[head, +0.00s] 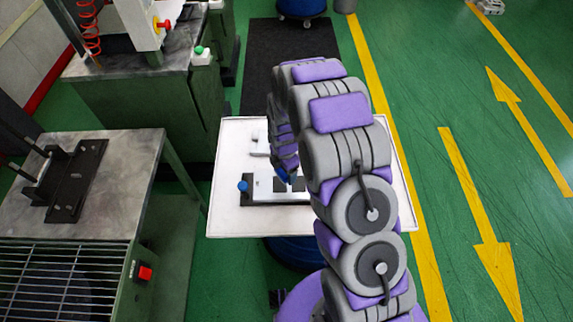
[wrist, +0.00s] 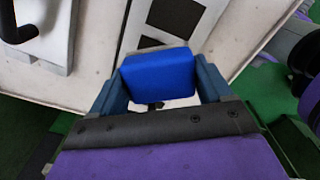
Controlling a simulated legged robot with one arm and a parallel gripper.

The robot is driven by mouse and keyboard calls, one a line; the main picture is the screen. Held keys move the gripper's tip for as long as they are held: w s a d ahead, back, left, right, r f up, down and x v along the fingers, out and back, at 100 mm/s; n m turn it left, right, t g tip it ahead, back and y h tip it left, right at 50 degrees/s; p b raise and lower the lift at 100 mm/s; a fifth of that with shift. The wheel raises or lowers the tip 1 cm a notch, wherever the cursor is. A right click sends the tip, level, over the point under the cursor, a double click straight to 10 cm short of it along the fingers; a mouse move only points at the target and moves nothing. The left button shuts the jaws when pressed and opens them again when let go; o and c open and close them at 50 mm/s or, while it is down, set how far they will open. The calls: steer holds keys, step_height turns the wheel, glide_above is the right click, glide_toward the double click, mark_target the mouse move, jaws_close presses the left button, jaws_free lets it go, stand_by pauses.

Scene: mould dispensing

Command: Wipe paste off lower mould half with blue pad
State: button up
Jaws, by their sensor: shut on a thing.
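The blue pad (wrist: 160,75) is a small block held between the two fingers of my gripper (wrist: 160,82) in the wrist view. The lower mould half (wrist: 184,14) lies just beyond the pad, a pale metal plate with dark square cavities; it also shows on the table in the head view (head: 263,188). In the head view my gripper (head: 284,177) is low over this plate, mostly hidden behind my arm, with a bit of blue at its tip. I cannot tell whether the pad touches the plate. No paste is clearly visible.
The white table (head: 224,215) has a raised rim. A blue knob (head: 242,186) stands at the left end of the dark mould base. A pale plate with a black handle (wrist: 38,32) lies beside the mould. A metal workbench (head: 115,185) stands to the left; green floor is open at right.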

steer(key=shift+r, duration=0.8)
steer(key=shift+a+r, duration=0.15)
steer(key=shift+r, duration=0.05)
steer(key=shift+a, duration=0.2)
steer(key=shift+a, duration=0.1)
steer(key=shift+d, duration=0.25)
